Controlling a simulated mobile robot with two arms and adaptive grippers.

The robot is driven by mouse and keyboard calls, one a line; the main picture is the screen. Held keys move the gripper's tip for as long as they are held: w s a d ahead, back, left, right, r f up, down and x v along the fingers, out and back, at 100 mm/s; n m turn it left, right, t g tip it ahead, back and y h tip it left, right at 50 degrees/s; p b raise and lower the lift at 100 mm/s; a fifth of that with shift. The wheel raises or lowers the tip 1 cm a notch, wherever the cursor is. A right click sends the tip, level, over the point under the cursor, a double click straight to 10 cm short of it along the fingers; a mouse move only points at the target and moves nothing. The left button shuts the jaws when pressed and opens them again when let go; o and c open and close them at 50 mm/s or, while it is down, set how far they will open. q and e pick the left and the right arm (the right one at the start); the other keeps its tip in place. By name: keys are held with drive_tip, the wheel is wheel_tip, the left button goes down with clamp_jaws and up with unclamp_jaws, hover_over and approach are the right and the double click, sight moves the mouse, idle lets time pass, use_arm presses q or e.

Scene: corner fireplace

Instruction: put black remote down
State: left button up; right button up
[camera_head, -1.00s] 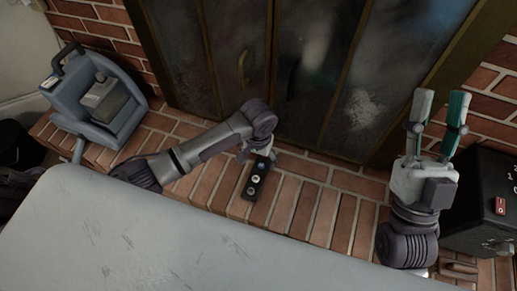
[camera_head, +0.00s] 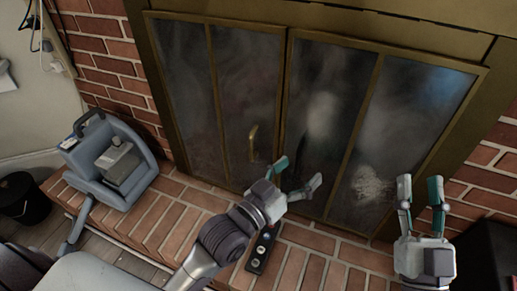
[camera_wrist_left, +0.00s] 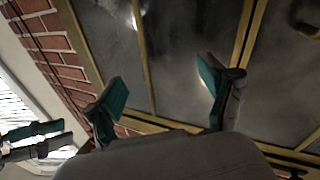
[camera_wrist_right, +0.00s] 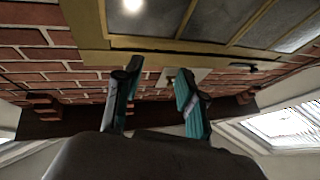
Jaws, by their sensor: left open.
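The black remote (camera_head: 262,252) lies on the brick hearth, with pale round buttons on its top. It is apart from both grippers, and part of it is close behind my left arm in the head view. My left gripper (camera_head: 299,172) is open and empty above the hearth, its fingers toward the glass doors. Its spread fingers also show in the left wrist view (camera_wrist_left: 163,85), with nothing between them. My right gripper (camera_head: 420,182) is open and empty at the right, fingers up. It also shows in the right wrist view (camera_wrist_right: 157,72).
The brass-framed glass fireplace doors (camera_head: 230,95) stand close behind both grippers. A blue-grey carrier (camera_head: 110,165) sits at the hearth's left. A dark box (camera_head: 490,245) is at the far right. Bare brick (camera_head: 160,222) lies left of the remote.

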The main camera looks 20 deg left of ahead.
use_arm(q)
drive_tip(key=s+a+r+t, duration=0.3)
drive_tip(key=r, duration=0.2)
drive_tip(key=s+a+r+t+y, duration=0.1)
drive_tip(key=s+a+r+t, duration=0.2)
drive_tip(key=r, duration=0.3)
drive_tip(key=shift+s+a+r+y, duration=0.2)
drive_tip(key=shift+a+y, duration=0.1)
